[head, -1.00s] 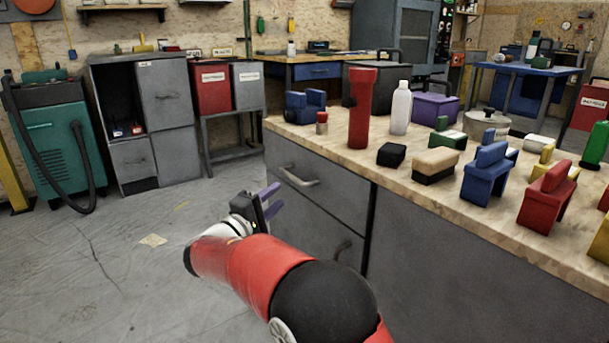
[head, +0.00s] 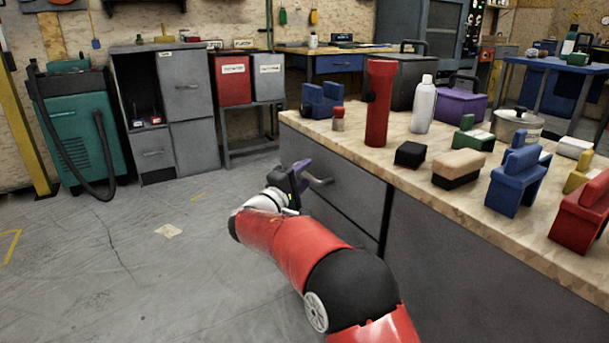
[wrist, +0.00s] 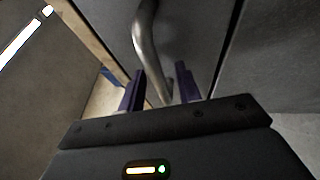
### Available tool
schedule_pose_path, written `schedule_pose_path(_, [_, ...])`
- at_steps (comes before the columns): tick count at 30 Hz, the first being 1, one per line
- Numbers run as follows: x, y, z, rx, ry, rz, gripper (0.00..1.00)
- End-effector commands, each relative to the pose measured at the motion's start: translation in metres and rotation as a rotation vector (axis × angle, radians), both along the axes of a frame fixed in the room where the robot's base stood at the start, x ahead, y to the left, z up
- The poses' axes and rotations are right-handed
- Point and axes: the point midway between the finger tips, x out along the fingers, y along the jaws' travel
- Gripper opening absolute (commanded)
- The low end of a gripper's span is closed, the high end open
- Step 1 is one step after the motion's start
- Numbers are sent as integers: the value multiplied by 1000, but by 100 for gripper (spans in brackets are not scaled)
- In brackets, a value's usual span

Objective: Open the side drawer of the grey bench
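The grey bench has a wooden top (head: 350,140) and grey drawer fronts on its side. The upper drawer (head: 350,192) looks shut, flush with the bench. Its metal bar handle (head: 320,181) is partly hidden behind my gripper (head: 302,170), which is right at the handle's left part. In the wrist view, the purple fingers of my gripper (wrist: 160,90) are apart, and the curved handle (wrist: 146,42) runs down into the gap between them. I cannot tell whether either finger touches it. My arm hides the lower part of the bench front.
Grey cabinets (head: 190,90) and a teal machine (head: 78,130) stand at the back left. The floor left of the bench is clear.

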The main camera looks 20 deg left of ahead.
Motion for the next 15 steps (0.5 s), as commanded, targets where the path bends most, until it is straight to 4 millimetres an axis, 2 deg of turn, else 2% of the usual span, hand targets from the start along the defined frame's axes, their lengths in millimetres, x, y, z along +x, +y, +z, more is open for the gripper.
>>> schedule_pose_path(5, [0, 0, 0, 0, 0, 0, 34])
schedule_pose_path(12, [0, 0, 0, 0, 0, 0, 2])
schedule_pose_path(15, [0, 0, 0, 0, 0, 0, 0])
